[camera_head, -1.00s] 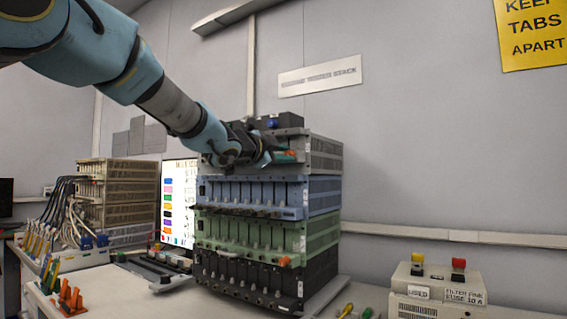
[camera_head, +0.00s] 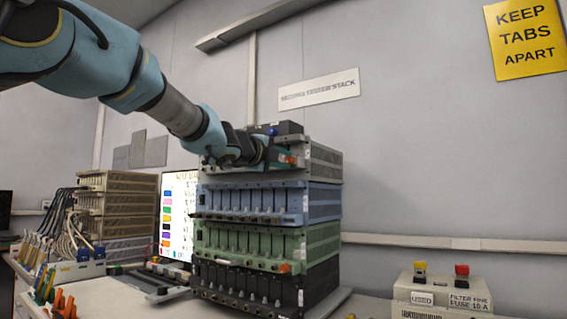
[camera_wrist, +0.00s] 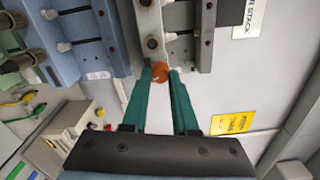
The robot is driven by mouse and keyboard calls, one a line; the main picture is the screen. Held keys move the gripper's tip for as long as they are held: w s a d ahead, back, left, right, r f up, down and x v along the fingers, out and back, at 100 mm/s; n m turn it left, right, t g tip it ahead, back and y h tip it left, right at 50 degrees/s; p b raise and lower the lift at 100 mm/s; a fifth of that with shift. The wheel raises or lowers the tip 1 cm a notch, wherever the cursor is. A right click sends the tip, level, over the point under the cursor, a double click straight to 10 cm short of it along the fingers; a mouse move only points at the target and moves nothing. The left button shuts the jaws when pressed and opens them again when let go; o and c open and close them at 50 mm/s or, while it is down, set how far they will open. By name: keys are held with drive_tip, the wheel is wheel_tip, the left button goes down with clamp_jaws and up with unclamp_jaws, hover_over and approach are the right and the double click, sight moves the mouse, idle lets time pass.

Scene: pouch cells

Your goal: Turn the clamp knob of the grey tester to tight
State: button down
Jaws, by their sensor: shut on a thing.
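The grey tester (camera_head: 322,162) is the top unit of the stack. Its clamp knob is orange and sits at the right end of the front face; it shows in the wrist view (camera_wrist: 156,70). My gripper (camera_wrist: 160,77) has green fingers, one on each side of the knob, and is shut on it. In the head view my gripper (camera_head: 283,158) is at the right part of the grey tester's front, and my wrist hides much of that face. I cannot tell how far the knob is turned.
Below are a blue tester (camera_head: 324,203), a green tester (camera_head: 322,243) and a black tester (camera_head: 320,283). A monitor (camera_head: 178,215) stands left of the stack. A box with red and yellow buttons (camera_head: 440,291) stands at right.

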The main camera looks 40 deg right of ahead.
idle(0.5)
drive_tip(key=c, duration=0.7)
unclamp_jaws()
drive_tip(key=v, duration=1.1)
drive_tip(key=shift+b, duration=0.3)
